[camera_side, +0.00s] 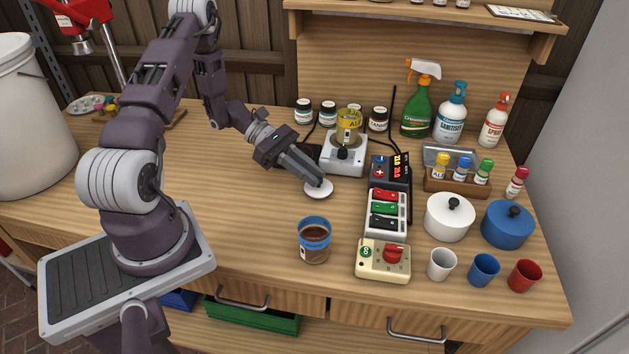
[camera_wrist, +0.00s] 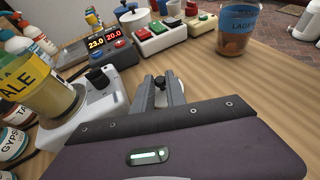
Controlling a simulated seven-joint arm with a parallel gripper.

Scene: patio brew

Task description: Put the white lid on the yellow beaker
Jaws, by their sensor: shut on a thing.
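My gripper (camera_side: 317,181) is shut on the white lid (camera_side: 319,189), a small round disc over the middle of the bench. In the wrist view my gripper (camera_wrist: 161,90) has a small dark knob between its fingers. I cannot tell whether the lid touches the bench or is just above it. The yellow beaker (camera_side: 348,122), labelled ALE, stands upright on a white hot plate (camera_side: 344,160), behind and right of the lid. In the wrist view the yellow beaker (camera_wrist: 38,88) is at the left, partly cut off, apart from my gripper.
A blue-banded beaker (camera_side: 314,243) of brown liquid stands in front of the lid. A display box (camera_side: 390,172), switch box (camera_side: 386,212), and white pot (camera_side: 450,217) are to the right. Small jars (camera_side: 379,118) and a green spray bottle (camera_side: 416,112) stand behind.

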